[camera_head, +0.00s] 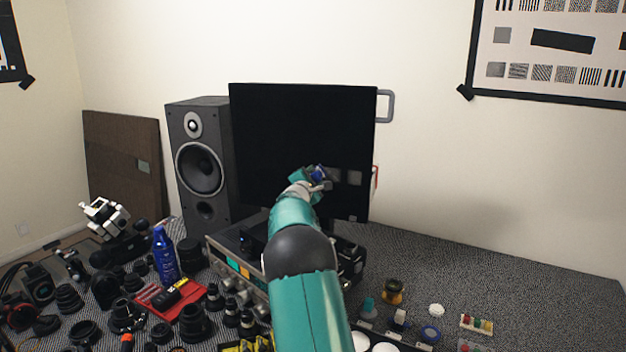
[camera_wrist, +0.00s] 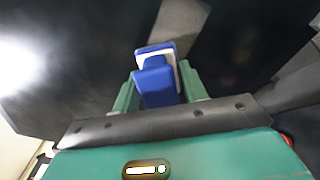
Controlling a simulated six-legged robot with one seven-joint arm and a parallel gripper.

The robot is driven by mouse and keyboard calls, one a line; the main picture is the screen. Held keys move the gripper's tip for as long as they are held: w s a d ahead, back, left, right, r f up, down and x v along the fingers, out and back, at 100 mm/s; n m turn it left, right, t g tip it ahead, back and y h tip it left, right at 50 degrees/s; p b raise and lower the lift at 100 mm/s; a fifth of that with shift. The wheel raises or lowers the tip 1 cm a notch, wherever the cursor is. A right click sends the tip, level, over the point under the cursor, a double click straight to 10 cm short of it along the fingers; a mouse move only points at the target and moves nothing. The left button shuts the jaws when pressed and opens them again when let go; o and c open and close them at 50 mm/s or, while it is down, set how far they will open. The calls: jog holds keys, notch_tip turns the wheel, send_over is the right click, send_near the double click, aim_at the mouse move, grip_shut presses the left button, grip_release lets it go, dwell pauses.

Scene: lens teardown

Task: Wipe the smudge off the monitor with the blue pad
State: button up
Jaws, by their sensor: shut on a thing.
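The black monitor (camera_head: 300,125) stands upright at the back of the bench. My gripper (camera_head: 314,176) is in front of the lower part of its screen. It is shut on the blue pad (camera_head: 320,171), which is partly hidden by my gripper. In the wrist view the pad (camera_wrist: 155,85), blue with a white layer, sits between the green fingers of my gripper (camera_wrist: 160,90). A grey smudge (camera_head: 354,178) shows on the screen just right of the pad. A grey patch (camera_wrist: 180,25) lies beyond the pad in the wrist view. I cannot tell whether pad and screen touch.
A speaker (camera_head: 200,160) stands left of the monitor. A blue bottle (camera_head: 165,255), a red tray (camera_head: 170,300) and many lens parts crowd the left bench. Small coloured parts lie at front right. The bench at far right (camera_head: 530,285) is clear.

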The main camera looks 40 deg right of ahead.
aim_at(326, 176)
jog(key=shift+d, duration=0.1)
jog(key=shift+s+d, duration=0.65)
jog(key=shift+s, duration=0.6)
jog(key=shift+s+d, duration=0.7)
jog(key=shift+s, duration=0.55)
jog(key=shift+s+d, duration=0.65)
jog(key=shift+s, duration=0.6)
jog(key=shift+s+d, duration=0.45)
jog(key=shift+s, duration=0.55)
jog(key=shift+s+d, duration=0.5)
jog(key=shift+s, duration=0.45)
jog(key=shift+s+d, duration=0.45)
jog(key=shift+s, duration=0.75)
jog(key=shift+w+a, duration=0.55)
jog(key=shift+w, duration=0.4)
jog(key=shift+w+a, duration=0.5)
jog(key=shift+w, duration=0.4)
jog(key=shift+w+a, duration=0.5)
jog(key=shift+w, duration=0.65)
jog(key=shift+w+a, duration=0.45)
jog(key=shift+w, duration=0.7)
jog(key=shift+w+a, duration=0.5)
jog(key=shift+w, duration=0.65)
jog(key=shift+w+a, duration=0.45)
jog(key=shift+w, duration=0.4)
jog(key=shift+w+a, duration=0.45)
jog(key=shift+w, duration=0.35)
jog(key=shift+a, duration=0.1)
